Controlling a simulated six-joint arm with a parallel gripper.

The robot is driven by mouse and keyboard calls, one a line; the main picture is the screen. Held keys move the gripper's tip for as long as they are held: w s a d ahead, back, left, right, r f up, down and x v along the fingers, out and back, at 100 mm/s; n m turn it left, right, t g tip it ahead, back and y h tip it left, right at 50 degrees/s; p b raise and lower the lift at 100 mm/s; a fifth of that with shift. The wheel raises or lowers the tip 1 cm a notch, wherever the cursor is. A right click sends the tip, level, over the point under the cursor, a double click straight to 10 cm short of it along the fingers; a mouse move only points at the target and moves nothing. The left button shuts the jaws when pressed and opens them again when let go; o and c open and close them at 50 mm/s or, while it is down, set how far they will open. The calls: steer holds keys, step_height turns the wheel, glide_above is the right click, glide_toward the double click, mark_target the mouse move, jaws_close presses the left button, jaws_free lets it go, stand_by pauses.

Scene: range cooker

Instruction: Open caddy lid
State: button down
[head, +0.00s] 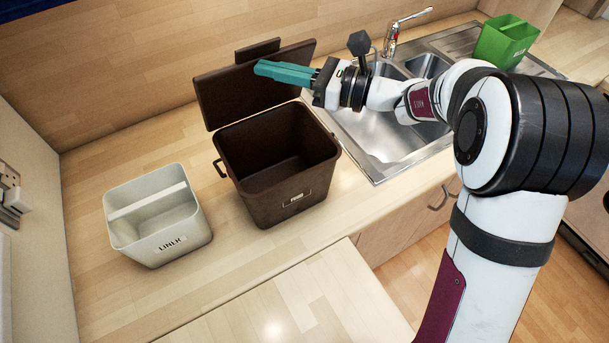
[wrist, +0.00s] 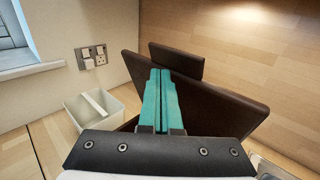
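The dark brown caddy (head: 285,190) stands on the wooden worktop, and its inside looks empty. Its lid (head: 228,98) stands raised at the back of the caddy, with a tab along its top edge. The lid also shows in the wrist view (wrist: 215,108), behind my fingers. My gripper (head: 258,68) has teal fingers that lie close together, with nothing seen between them. In the wrist view the fingers (wrist: 161,72) point at the lid's inner face. They are in front of the lid near its upper part; I cannot tell whether they touch it.
A cream bin (head: 160,240) labelled LINER stands left of the caddy. A sink (head: 385,140) with a tap (head: 392,38) lies to the right, and a green container (head: 505,42) stands beyond it. Wall sockets (wrist: 92,56) are at the left. The front worktop is clear.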

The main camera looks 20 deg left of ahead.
mark_target(271, 52)
steer(key=shift+w+a+r, duration=0.2)
steer(key=shift+w+a, duration=0.25)
steer(key=shift+w+a+r, duration=0.15)
steer(key=shift+w+a, duration=0.25)
steer(key=shift+a, duration=0.05)
steer(key=shift+w+a+r, duration=0.15)
steer(key=shift+w+a, duration=0.7)
steer(key=shift+w, duration=0.05)
steer(key=shift+w+a, duration=0.7)
steer(key=s+d, duration=0.5)
steer(key=shift+s+d, duration=0.3)
steer(key=shift+s, duration=0.05)
